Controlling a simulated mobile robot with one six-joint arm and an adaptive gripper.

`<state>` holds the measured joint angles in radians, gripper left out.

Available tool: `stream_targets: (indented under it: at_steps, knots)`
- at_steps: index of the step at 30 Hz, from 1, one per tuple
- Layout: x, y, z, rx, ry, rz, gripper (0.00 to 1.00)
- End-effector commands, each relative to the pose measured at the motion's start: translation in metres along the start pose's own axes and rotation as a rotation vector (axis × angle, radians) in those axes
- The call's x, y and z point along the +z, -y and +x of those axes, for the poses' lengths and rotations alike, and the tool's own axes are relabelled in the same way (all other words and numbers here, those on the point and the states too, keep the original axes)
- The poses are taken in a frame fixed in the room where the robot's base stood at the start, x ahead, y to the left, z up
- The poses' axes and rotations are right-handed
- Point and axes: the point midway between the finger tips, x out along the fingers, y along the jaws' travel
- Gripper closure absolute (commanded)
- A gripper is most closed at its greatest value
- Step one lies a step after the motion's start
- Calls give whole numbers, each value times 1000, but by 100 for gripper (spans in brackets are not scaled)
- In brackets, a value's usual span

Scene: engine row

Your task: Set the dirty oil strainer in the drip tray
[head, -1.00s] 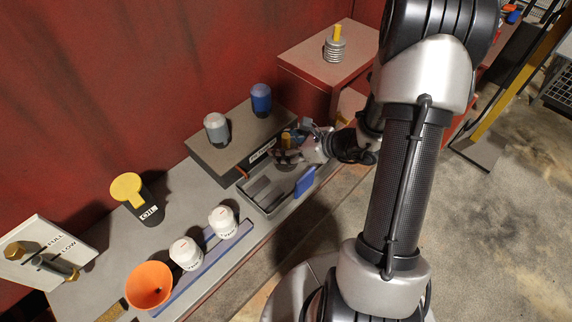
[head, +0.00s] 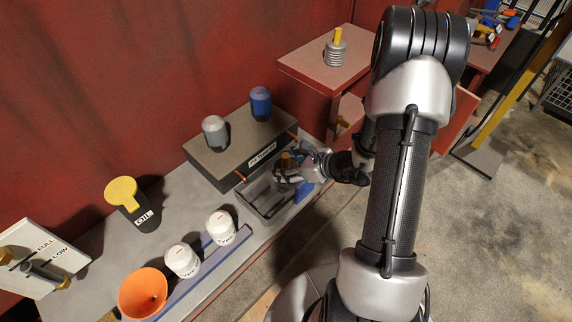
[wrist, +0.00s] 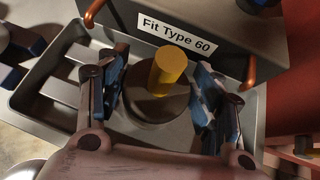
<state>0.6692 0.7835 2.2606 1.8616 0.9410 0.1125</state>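The oil strainer, a dark round disc with a yellow-brown knob (wrist: 168,72), stands upright at one end of the grey metal drip tray (wrist: 40,131). It looks to be resting on the tray floor. My gripper (wrist: 155,98) is open, with one finger on each side of the knob. In the head view my gripper (head: 288,172) is low at the far right end of the tray (head: 262,214), and hides most of the strainer.
A dark block (head: 214,161) labelled "Fit Type 60" with copper pipes stands directly behind the tray, carrying grey (head: 214,131) and blue (head: 260,102) canisters. White canisters (head: 220,226) and an orange funnel (head: 143,294) are to the left.

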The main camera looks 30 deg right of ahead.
Motion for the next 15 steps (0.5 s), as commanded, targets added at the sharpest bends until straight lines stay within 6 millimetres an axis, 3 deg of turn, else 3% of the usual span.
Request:
stream_targets:
  at_steps: [3, 15]
  knots:
    - [0, 0, 0, 1, -2, 0, 32]
    - [3, 0, -2, 1, -2, 1, 32]
